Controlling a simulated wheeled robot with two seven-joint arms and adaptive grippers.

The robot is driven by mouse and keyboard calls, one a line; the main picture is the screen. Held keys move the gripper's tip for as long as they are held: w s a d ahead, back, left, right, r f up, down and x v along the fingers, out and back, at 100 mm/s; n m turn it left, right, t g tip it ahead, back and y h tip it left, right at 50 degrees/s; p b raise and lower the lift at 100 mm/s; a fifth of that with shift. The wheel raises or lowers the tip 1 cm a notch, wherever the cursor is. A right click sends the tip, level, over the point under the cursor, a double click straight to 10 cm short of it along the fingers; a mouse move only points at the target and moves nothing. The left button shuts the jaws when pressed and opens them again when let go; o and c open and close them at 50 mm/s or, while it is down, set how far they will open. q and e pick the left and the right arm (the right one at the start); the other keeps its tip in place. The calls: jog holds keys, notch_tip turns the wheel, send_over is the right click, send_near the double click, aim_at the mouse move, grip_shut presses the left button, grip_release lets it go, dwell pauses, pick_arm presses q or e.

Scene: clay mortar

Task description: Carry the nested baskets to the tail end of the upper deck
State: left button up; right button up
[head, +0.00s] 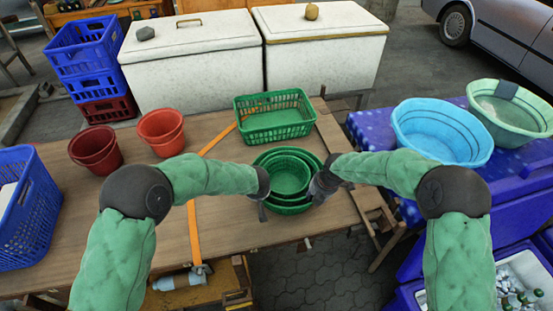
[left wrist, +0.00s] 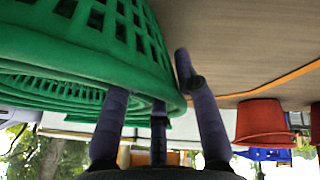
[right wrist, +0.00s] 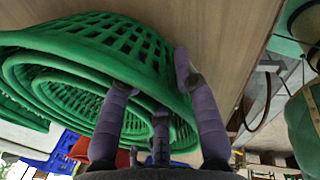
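The nested baskets (head: 290,176) are round green plastic baskets, one inside another, upright near the front edge of the wooden deck (head: 225,228). I cannot tell whether their base touches the deck. My left gripper (head: 264,192) is at their left side and my right gripper (head: 325,184) at their right side. In the left wrist view, the rim (left wrist: 90,78) passes between my fingers, with one finger against the outer wall. The right wrist view shows the same hold on the rim (right wrist: 75,55). The fingertips inside the baskets are hidden.
A rectangular green basket (head: 274,132) stands just behind. Two red pots (head: 95,158) (head: 161,138) and a blue crate (head: 17,225) stand to the left. An orange strap (head: 194,225) crosses the deck. A blue basin (head: 441,148) sits on the right-hand table.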

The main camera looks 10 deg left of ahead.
jog(key=shift+r, duration=0.1)
pick_arm(q)
jog(key=v, duration=0.8)
pick_arm(e)
jog(key=v, duration=1.1)
jog(key=shift+r, duration=0.4)
jog(key=shift+s, duration=0.1)
pick_arm(q)
jog(key=shift+s, duration=0.1)
pick_arm(e)
jog(key=shift+s, duration=0.1)
